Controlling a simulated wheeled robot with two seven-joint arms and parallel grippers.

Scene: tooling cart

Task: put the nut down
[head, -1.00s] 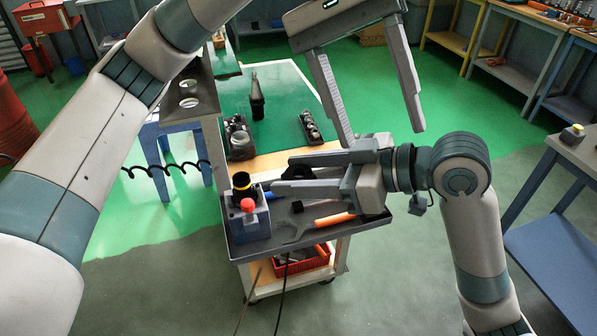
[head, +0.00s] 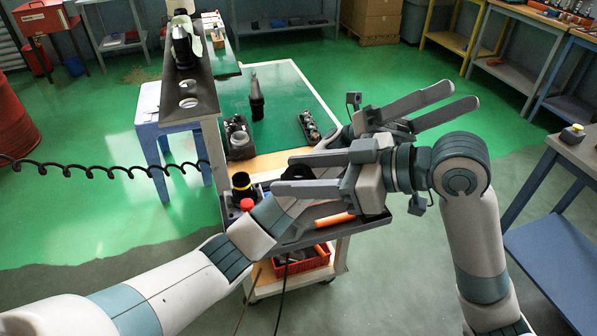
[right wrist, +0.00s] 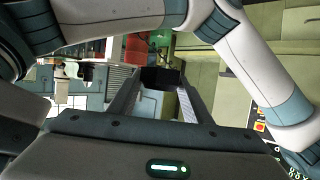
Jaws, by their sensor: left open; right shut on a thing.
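My right gripper (head: 284,174) points left above the cart's front tray. It is shut on a dark thing that looks like the nut (head: 297,171), partly hidden between the fingers. In the right wrist view the nut (right wrist: 160,77) shows as a black block between the fingertips. My left gripper (head: 463,95) is open and empty, to the right of the cart's green top and beyond my right gripper. My left arm crosses over the grey front tray (head: 352,231) and hides much of it.
A box with a red button (head: 247,204) stands at the tray's left, partly hidden by my left arm. An orange-handled tool (head: 335,220) lies on the tray. Dark holders (head: 240,140) and a dark upright cone-shaped tool (head: 256,97) stand on the green mat (head: 290,95).

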